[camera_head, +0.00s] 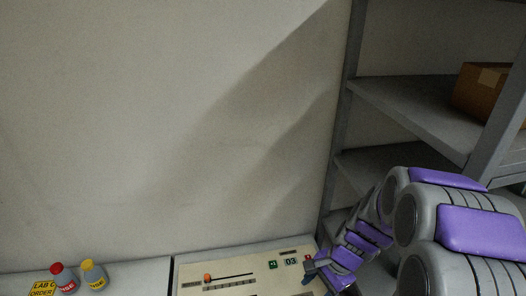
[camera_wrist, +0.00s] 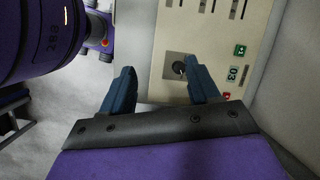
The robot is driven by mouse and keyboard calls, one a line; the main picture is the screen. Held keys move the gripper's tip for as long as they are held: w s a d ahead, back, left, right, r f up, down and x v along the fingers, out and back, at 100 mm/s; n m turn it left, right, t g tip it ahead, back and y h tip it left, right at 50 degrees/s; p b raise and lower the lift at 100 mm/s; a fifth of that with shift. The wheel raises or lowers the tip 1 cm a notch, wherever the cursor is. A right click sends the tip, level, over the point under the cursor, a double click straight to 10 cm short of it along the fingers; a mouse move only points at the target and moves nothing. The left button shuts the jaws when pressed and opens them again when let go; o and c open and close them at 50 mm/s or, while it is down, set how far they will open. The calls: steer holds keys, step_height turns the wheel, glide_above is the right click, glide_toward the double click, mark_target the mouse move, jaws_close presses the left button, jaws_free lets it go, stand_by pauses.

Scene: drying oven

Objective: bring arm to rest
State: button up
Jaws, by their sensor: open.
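My gripper (camera_wrist: 162,88) is open in the wrist view, with two dark blue fingers spread apart and nothing between them. Behind the right finger is the beige control panel (camera_wrist: 174,36) of the oven, with a dark knob (camera_wrist: 179,68), a green button (camera_wrist: 240,50), a red button (camera_wrist: 227,96) and a display reading 03. In the head view my arm reaches in from the right, and my gripper (camera_head: 308,268) is by the right end of the panel (camera_head: 232,272). I cannot tell whether a finger touches the panel.
A grey metal shelf rack (camera_head: 400,108) stands at the right, close behind my arm, with a cardboard box (camera_head: 482,88) on it. At the lower left are a red-capped bottle (camera_head: 64,278), a yellow-capped bottle (camera_head: 94,276) and a yellow sign (camera_head: 43,288). The wall above the panel is bare.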

steer(key=s+r+n+h+b, duration=0.2)
steer(key=s+n, duration=0.4)
steer(key=s, duration=0.5)
steer(key=s+r+n+g+h+b, duration=0.1)
steer(key=s+r+n+h+b, duration=0.1)
steer(key=s+n, duration=0.4)
steer(key=s+r+b, duration=0.1)
steer(key=s+r, duration=0.1)
steer(key=s, duration=0.3)
steer(key=shift+r, duration=0.4)
steer(key=shift+d, duration=0.1)
